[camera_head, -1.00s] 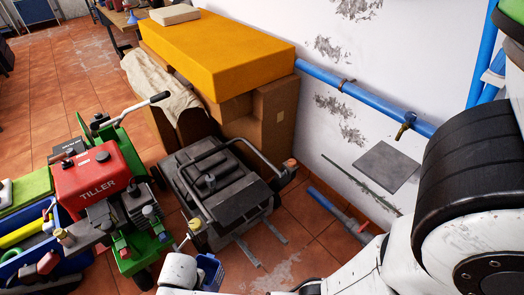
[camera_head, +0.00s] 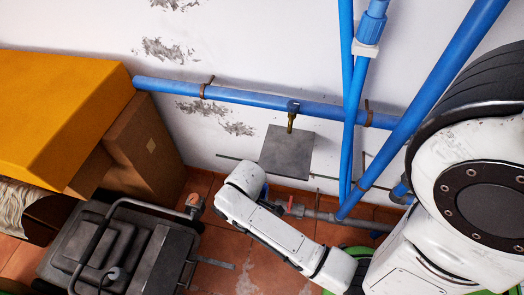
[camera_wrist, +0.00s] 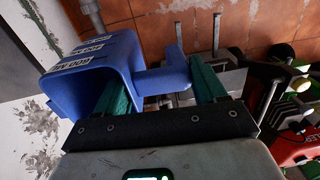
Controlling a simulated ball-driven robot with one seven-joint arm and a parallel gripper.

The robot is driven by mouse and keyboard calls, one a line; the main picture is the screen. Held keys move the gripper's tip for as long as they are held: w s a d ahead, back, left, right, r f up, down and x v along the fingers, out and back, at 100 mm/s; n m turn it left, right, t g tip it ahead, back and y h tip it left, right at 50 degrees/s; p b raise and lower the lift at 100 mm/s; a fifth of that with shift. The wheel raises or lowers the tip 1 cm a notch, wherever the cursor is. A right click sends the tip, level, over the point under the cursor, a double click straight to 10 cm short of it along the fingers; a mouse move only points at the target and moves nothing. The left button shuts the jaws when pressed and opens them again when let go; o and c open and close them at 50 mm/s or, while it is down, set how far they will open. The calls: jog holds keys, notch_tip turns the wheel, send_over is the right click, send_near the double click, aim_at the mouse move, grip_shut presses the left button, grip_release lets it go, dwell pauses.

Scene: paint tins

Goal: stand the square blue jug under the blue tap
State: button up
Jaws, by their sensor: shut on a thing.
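The square blue jug (camera_wrist: 95,75) is in the left of the wrist view, tilted, with white printed labels on its side and its handle (camera_wrist: 160,78) towards the right. My gripper (camera_wrist: 165,85) is shut on the jug, its teal fingers on either side of the handle part. The exact contact is partly hidden. The brass tap (camera_head: 291,120) hangs from the blue wall pipe (camera_head: 240,97), above and to the right of the arm's end.
A grey square plate (camera_head: 287,151) is at the wall below the tap. Blue pipes (camera_head: 352,110) run at the right. A black machine (camera_head: 105,250) and a cardboard box (camera_head: 145,145) stand left. Some tiled floor (camera_head: 255,262) is free.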

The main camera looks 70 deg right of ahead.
jog(key=s+d+r+p, duration=0.1)
jog(key=s+d+r, duration=0.2)
jog(key=s+r, duration=0.35)
jog(key=d+f, duration=0.2)
jog(key=d, duration=0.7)
jog(key=w+d+f+p, duration=0.1)
jog(key=d+f, duration=0.1)
jog(key=d, duration=0.7)
jog(key=shift+p, duration=0.3)
jog(key=shift+f, duration=0.1)
jog(key=o, duration=1.2)
jog(key=shift+f, duration=0.1)
jog(key=shift+c, duration=0.2)
